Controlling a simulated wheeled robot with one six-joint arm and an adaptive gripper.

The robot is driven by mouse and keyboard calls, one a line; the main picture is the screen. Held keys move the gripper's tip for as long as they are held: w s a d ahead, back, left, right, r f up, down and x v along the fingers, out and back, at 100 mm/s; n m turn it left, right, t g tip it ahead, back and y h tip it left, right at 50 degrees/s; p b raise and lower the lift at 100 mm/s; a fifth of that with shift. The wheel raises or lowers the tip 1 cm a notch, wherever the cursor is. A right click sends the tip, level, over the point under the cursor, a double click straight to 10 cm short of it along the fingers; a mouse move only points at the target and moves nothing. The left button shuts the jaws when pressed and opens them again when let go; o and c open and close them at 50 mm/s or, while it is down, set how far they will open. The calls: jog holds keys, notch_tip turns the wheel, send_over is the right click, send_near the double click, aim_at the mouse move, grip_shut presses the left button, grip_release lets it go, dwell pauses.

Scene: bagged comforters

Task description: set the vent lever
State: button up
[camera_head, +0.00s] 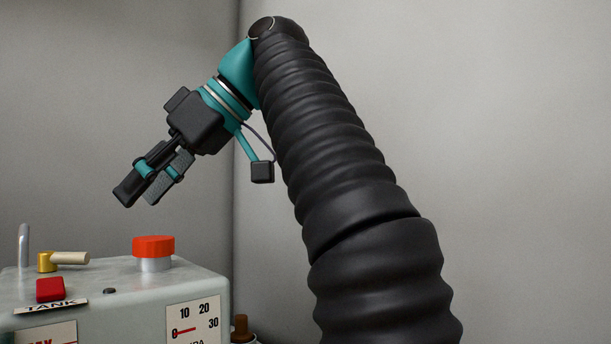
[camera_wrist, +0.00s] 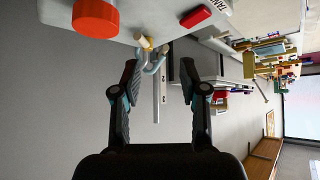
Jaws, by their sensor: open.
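The vent lever (camera_head: 70,258) looks to be the cream handle on a brass fitting (camera_head: 46,262), on top of a pale grey machine (camera_head: 150,290). In the head view the handle lies nearly level and points right. In the wrist view the handle (camera_wrist: 140,39) shows at the top, just beyond the fingertips and left of centre. My gripper (camera_head: 138,193) is open and empty, above and to the right of the lever, tilted down to the left. The fingers also show in the wrist view (camera_wrist: 159,70), apart, with nothing between them touching.
A red-orange capped knob (camera_head: 153,246) stands right of the lever. A red button (camera_head: 50,290) sits in front, by a TANK label (camera_head: 52,306). A gauge (camera_head: 193,322) faces front. A cluttered shelf (camera_wrist: 270,60) is farther off.

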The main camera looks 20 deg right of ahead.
jog(key=s+d+m+t, duration=0.1)
jog(key=s+d+m, duration=0.1)
jog(key=d, duration=0.7)
jog(key=s+d+r+m+t+h, duration=0.1)
jog(key=s+d+m+t, duration=0.1)
jog(key=d+m, duration=0.3)
jog(key=shift+d+m, duration=0.3)
jog(key=shift+d, duration=1.95)
jog(key=shift+r, duration=0.1)
